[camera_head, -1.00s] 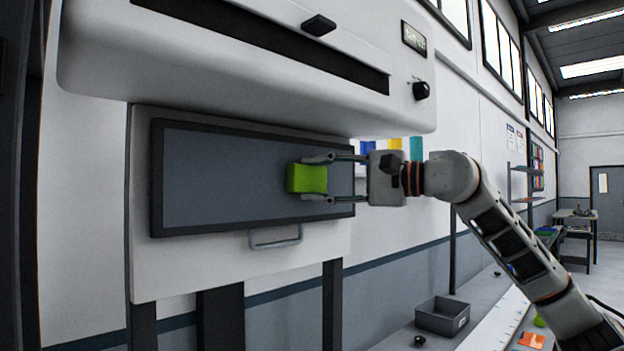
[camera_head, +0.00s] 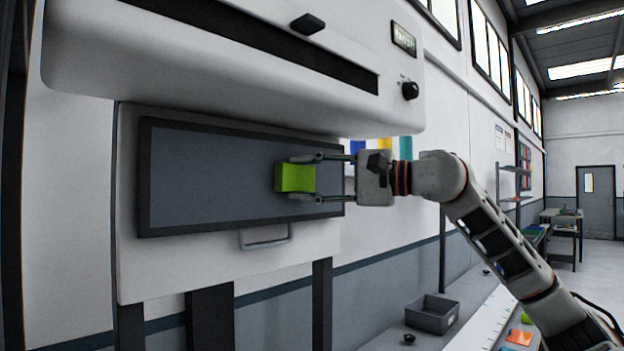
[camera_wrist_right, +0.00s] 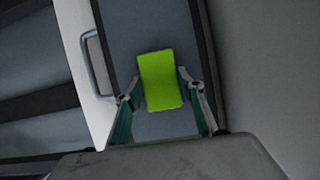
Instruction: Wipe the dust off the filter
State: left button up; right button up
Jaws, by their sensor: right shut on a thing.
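The filter (camera_head: 215,180) is a long grey panel in a dark frame, set in the front of the white machine in the head view. It also shows behind the gripper in the right wrist view (camera_wrist_right: 150,25). My right gripper (camera_head: 303,178) is shut on a bright green sponge (camera_head: 294,178), with one finger on each side. The sponge (camera_wrist_right: 160,80) is in front of the right part of the filter; I cannot tell if it touches the surface. No separate dust patches can be made out. My left gripper is not in view.
The machine's white hood (camera_head: 230,70) overhangs the filter from above. A metal handle (camera_head: 264,238) sticks out below the filter. A grey bin (camera_head: 432,314) and an orange item (camera_head: 519,337) are on the bench at lower right.

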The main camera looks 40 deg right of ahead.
jog(key=shift+s+a, duration=0.3)
jog(key=shift+a, duration=1.85)
jog(key=shift+s+a, duration=0.3)
jog(key=shift+a, duration=1.85)
jog(key=shift+s+a, duration=0.3)
jog(key=shift+a, duration=1.85)
jog(key=shift+s, duration=0.15)
jog(key=shift+s, duration=0.25)
jog(key=b, duration=0.1)
send_near(228, 177)
jog(key=shift+s+a+r, duration=0.1)
jog(key=shift+s+a, duration=0.05)
jog(key=shift+a, duration=0.35)
jog(key=shift+s+a, duration=0.15)
jog(key=shift+a, duration=0.35)
jog(key=shift+s+d+b, duration=0.2)
jog(key=shift+s+b, duration=0.2)
jog(key=shift+s, duration=1.05)
